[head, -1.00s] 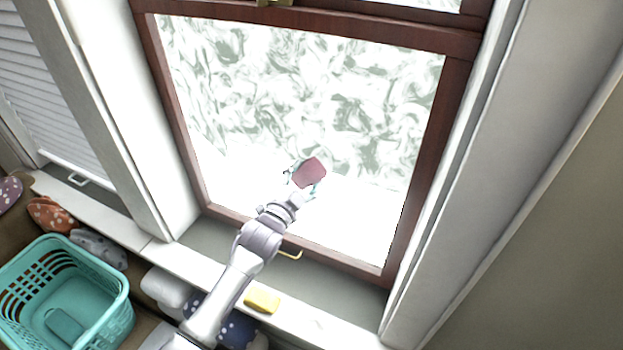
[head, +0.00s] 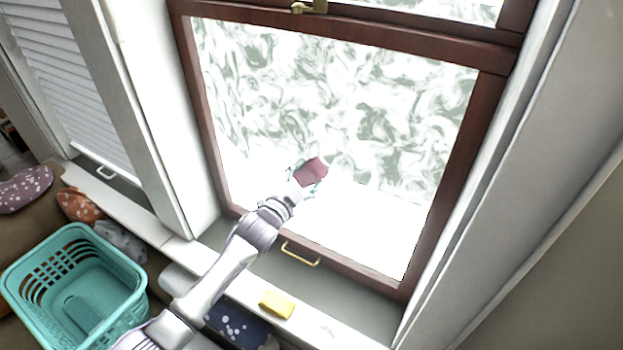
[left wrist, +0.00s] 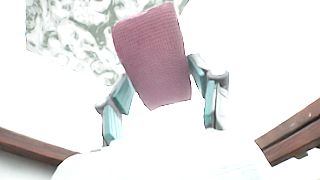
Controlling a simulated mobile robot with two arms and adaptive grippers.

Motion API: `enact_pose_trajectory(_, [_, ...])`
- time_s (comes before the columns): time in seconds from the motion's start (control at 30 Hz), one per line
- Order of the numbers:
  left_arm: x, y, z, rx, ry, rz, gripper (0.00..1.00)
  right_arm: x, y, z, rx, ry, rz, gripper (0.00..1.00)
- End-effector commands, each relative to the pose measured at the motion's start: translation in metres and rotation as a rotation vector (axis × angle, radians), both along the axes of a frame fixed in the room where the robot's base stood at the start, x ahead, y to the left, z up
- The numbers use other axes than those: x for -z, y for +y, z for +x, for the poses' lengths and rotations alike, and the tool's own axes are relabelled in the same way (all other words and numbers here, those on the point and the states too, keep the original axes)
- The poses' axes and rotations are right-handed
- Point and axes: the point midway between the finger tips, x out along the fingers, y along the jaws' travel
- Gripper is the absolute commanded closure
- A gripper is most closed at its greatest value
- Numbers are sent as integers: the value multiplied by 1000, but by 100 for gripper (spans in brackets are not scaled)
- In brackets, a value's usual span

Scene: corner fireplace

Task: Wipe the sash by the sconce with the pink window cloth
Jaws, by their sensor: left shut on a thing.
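My left gripper (head: 306,186) is shut on the pink cloth (head: 311,171) and holds it in front of the lower part of the window sash (head: 459,170). In the left wrist view the pink cloth (left wrist: 153,55) sits between the two teal fingertips (left wrist: 160,92). The sash has a dark red-brown frame, and its glass (head: 330,100) shows white and grey-green swirled smears over the upper part. The lower glass looks plain bright white. I cannot tell whether the cloth touches the glass. My right gripper is not in view. No sconce shows.
A yellow sponge-like block (head: 277,304) lies on the white sill ledge below the window. A brass handle (head: 300,254) is on the sash's bottom rail and a brass latch (head: 309,6) is at the top. A teal basket (head: 135,275) stands at lower left, near patterned cushions (head: 24,188).

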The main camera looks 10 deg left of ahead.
Motion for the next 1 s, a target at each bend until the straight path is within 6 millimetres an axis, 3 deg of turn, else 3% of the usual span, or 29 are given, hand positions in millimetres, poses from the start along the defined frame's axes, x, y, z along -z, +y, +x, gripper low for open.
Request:
enact_pose_trajectory(0.3, [-1, 27, 9, -3, -3, 3, 63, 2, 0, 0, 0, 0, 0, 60])
enact_pose_trajectory(1.0, [-1, 63, 22, -1, -2, 0, 63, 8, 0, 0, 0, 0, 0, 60])
